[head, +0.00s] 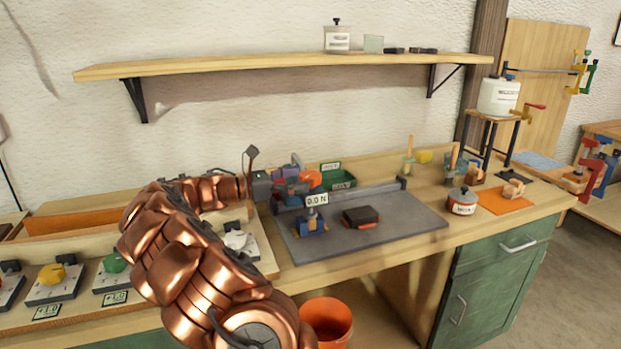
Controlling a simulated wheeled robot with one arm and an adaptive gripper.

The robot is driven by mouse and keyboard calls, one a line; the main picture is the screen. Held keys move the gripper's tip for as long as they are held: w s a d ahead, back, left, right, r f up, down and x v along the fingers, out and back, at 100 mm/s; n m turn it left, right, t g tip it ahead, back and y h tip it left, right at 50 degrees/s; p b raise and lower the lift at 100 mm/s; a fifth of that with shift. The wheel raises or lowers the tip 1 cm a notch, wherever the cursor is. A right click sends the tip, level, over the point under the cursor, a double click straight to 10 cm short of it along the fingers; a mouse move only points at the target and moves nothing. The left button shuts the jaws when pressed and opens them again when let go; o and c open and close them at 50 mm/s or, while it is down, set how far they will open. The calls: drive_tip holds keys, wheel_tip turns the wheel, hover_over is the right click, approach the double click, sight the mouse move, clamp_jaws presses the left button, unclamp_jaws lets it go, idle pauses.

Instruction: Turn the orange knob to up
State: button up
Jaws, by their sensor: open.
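A row of knobs on small grey plates runs along the bench at left. One has a yellow knob (54,273), one a green knob (115,263) and one a white knob (236,240). My gripper (257,180) is at the far end of the arm, above the back of the bench, right of and beyond the knobs. It is small and dark here, open, and I see nothing held in it.
Clamps and an orange round thing (311,178) crowd the bench close to my gripper. A grey board (405,225) carries a dark block (361,216). A lidded pot (462,204) stands at right. A wooden shelf (270,65) hangs above; an orange bucket (327,319) stands below.

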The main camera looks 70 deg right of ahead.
sight(310, 174)
drive_tip(key=shift+x, duration=1.75)
drive_tip(key=shift+c, duration=0.4)
drive_tip(key=c, duration=1.1)
